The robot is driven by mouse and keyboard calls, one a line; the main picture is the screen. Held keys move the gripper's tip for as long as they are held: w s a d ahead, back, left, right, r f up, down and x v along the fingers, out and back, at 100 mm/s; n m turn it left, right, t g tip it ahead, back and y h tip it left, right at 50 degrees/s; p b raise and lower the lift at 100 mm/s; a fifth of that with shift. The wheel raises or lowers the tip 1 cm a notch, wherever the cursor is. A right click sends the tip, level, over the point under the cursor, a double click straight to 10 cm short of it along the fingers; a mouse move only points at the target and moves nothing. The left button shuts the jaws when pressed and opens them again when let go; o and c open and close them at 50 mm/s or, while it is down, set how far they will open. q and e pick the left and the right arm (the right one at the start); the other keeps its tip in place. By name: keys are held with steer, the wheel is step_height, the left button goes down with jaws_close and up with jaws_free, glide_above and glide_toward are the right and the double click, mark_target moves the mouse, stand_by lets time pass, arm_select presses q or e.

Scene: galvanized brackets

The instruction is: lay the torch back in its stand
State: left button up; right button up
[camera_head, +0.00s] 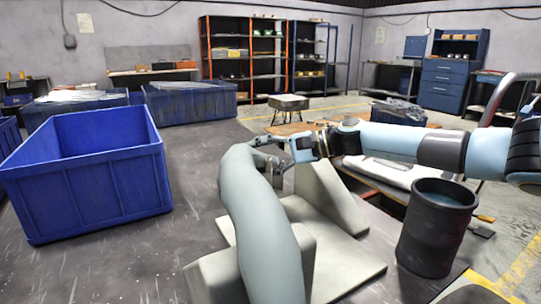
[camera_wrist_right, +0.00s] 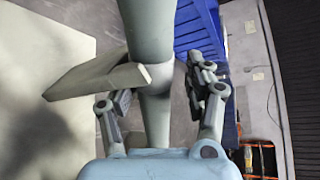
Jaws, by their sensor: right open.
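The torch (camera_head: 262,225) is a thick, bent, grey-blue body running from the front edge up to a narrower neck. It lies across the pale grey stand (camera_head: 330,195), which has a flat base and upright supports. The torch hides much of the stand, so I cannot tell how fully it is seated. My right gripper (camera_head: 272,153) is at the torch's far end. In the right wrist view, the open fingers of my right gripper (camera_wrist_right: 163,100) stand on either side of the torch (camera_wrist_right: 156,118), with gaps visible. The stand (camera_wrist_right: 95,78) shows beside it. My left gripper is not in view.
A large blue bin (camera_head: 95,205) stands on the dark table to the left. A dark grey cylindrical pot (camera_head: 430,238) stands right of the stand. The table between bin and stand is clear. Shelves and more bins stand farther back.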

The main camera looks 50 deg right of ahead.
steer(key=v, duration=0.5)
steer(key=shift+s+r, duration=0.2)
steer(key=shift+s, duration=0.25)
steer(key=shift+s+d+r, duration=0.2)
steer(key=shift+s+d, duration=0.1)
steer(key=shift+d, duration=0.15)
steer(key=shift+r, duration=0.1)
